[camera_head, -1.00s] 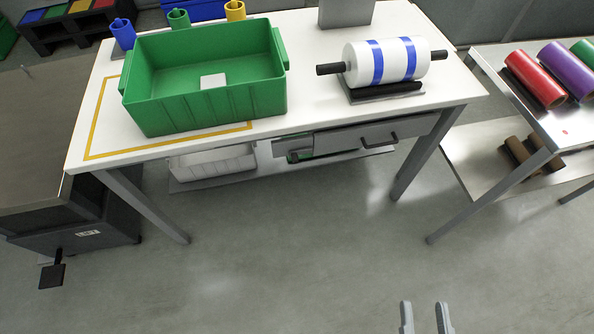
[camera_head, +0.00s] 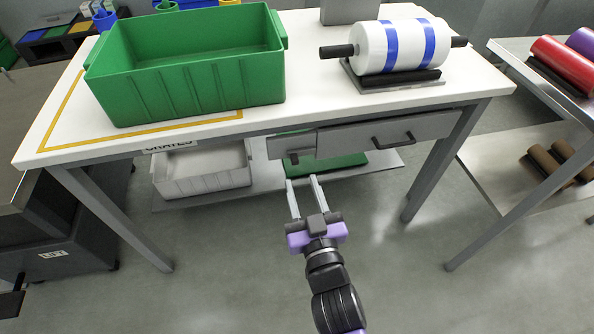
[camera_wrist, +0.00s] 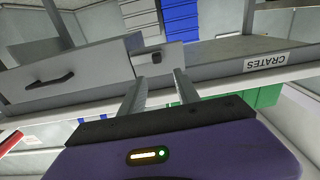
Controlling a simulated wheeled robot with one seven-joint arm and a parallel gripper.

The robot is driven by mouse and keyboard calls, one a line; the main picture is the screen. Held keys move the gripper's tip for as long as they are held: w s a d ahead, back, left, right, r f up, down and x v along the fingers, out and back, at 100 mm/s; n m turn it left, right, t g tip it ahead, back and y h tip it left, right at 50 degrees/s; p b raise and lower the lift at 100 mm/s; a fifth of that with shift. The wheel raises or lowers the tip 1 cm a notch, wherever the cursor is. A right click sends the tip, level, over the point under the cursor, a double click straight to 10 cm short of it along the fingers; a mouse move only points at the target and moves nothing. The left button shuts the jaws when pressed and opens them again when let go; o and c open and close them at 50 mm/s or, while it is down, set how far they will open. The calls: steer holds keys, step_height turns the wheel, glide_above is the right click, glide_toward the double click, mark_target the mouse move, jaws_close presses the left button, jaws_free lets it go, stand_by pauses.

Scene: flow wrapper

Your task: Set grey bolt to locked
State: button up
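The grey bolt (camera_head: 290,146) is a small grey block with a dark knob (camera_head: 294,158), at the left end of the drawer front (camera_head: 365,135) under the white table. In the wrist view the bolt (camera_wrist: 168,56) and its dark knob (camera_wrist: 152,58) lie just beyond my fingertips, beside the drawer (camera_wrist: 70,75). My gripper (camera_head: 300,179) is open and empty, just below the bolt in the head view. In the wrist view my gripper (camera_wrist: 160,76) has its two fingers spread below the knob; I cannot tell if they touch it. Whether the bolt is locked cannot be told.
A drawer handle (camera_head: 393,140) sticks out right of the bolt. A grey crate (camera_head: 202,170) and a green thing (camera_head: 325,166) lie on the shelf below. The table (camera_head: 60,130) bears a green crate (camera_head: 190,85) and a striped roll (camera_head: 402,45). Floor in front is clear.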

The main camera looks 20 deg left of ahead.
mark_target(296, 163)
steer(key=shift+f+p+x, duration=0.15)
steer(key=shift+f+x, duration=0.1)
steer(key=shift+x, duration=1)
steer(key=shift+f+p+x, duration=0.2)
steer(key=shift+f+x, duration=0.05)
steer(key=shift+x, duration=1)
steer(key=shift+f+p+x, duration=0.15)
steer(key=shift+f+x, duration=0.1)
steer(key=shift+x, duration=1)
steer(key=shift+w+d, duration=0.15)
jaws_close()
